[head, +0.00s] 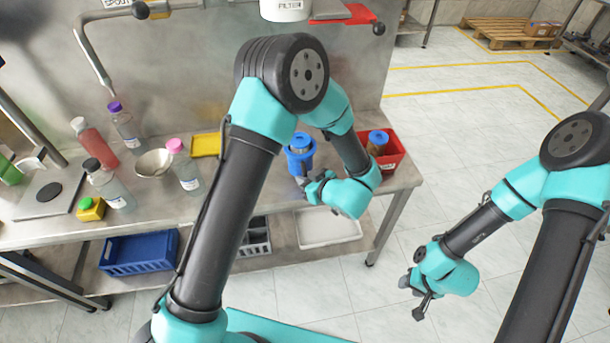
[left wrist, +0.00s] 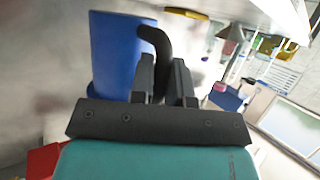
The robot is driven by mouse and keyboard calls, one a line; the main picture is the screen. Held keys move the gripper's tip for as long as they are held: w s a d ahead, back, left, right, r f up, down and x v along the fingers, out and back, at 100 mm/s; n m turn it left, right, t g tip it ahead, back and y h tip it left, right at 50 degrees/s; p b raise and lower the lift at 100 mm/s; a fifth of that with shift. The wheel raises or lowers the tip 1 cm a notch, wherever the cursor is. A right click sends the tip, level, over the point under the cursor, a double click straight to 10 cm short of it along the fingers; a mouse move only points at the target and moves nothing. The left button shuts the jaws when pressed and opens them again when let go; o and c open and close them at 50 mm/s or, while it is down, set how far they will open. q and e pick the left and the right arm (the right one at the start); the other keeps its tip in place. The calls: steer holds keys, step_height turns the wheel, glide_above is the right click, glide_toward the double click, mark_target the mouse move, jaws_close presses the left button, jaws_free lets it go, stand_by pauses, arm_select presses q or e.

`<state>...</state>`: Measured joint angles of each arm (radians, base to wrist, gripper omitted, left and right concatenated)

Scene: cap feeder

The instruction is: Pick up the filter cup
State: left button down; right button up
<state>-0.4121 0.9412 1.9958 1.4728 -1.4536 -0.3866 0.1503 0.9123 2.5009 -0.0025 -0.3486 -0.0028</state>
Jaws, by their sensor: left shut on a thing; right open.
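The filter cup, a blue cup with a black handle, shows in the left wrist view (left wrist: 112,50) and in the head view (head: 299,160). My left gripper (head: 308,186) is shut on its handle, seen between the two black fingers in the left wrist view (left wrist: 164,82). The cup is over the right part of the steel bench; I cannot tell whether it touches the top. My right gripper (head: 414,300) is open and empty, low over the floor at the right, away from the bench. A white housing marked FILTER (head: 287,9) is on the back panel.
A red bin (head: 393,154) with a blue-capped jar (head: 377,141) stands right of the cup. A yellow tray (head: 206,145), a metal bowl (head: 153,162) and several bottles stand on the left bench (head: 230,182).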

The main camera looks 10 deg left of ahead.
arm_select(q)
steer(key=s+d+r, duration=0.1)
steer(key=s+d, duration=0.2)
steer(key=s, duration=1)
steer(key=shift+d+r, duration=0.15)
steer(key=shift+d, duration=0.05)
steer(key=w+a+r+m+t+h, duration=0.2)
steer(key=w+a, duration=0.1)
steer(key=w, duration=0.3)
steer(key=w+a+r+m+t+h, duration=0.2)
steer(key=w+a+m, duration=0.1)
steer(key=w, duration=0.4)
steer(key=w+a+r+m+t+h, duration=0.1)
steer(key=w+a+r+m+h, duration=0.1)
steer(key=w, duration=0.5)
steer(key=shift+w+a+r+m+t+h, duration=0.1)
steer(key=shift+a+m+t+h, duration=0.15)
steer(key=shift+a, duration=0.35)
steer(key=shift+w+a+m+t+h, duration=0.15)
steer(key=shift+a+h, duration=0.2)
steer(key=shift+a, duration=0.25)
steer(key=shift+s, duration=0.1)
